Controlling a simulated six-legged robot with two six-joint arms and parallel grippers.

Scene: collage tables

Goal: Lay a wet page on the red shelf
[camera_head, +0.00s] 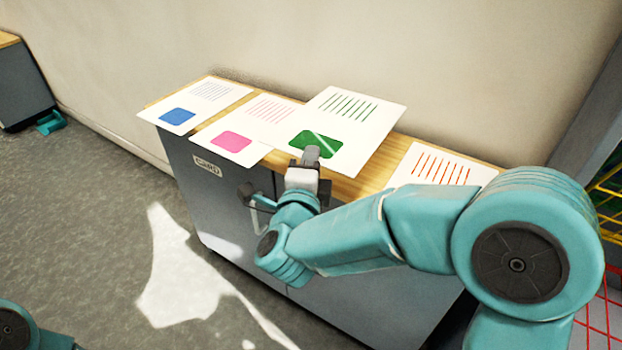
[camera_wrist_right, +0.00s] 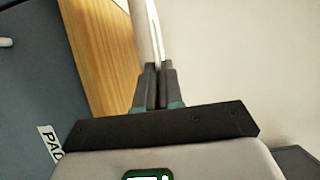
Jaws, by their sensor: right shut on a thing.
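My right gripper (camera_head: 311,156) is shut on the near edge of the page with the green patch (camera_head: 345,118). The green patch has a glossy streak. This page appears raised a little above the wooden cabinet top (camera_head: 352,187). In the right wrist view the page (camera_wrist_right: 152,28) shows nearly edge-on between the closed fingers (camera_wrist_right: 159,72). Red wire mesh (camera_head: 598,315), which looks like the red shelf, shows partly at the lower right edge, behind my right arm. My left gripper is out of view.
Pages with a blue patch (camera_head: 177,116), a pink patch (camera_head: 232,141) and orange lines (camera_head: 440,165) lie on the cabinet top. Yellow wire mesh (camera_head: 608,190) is at the right edge, above the red. A wall stands behind the cabinet.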

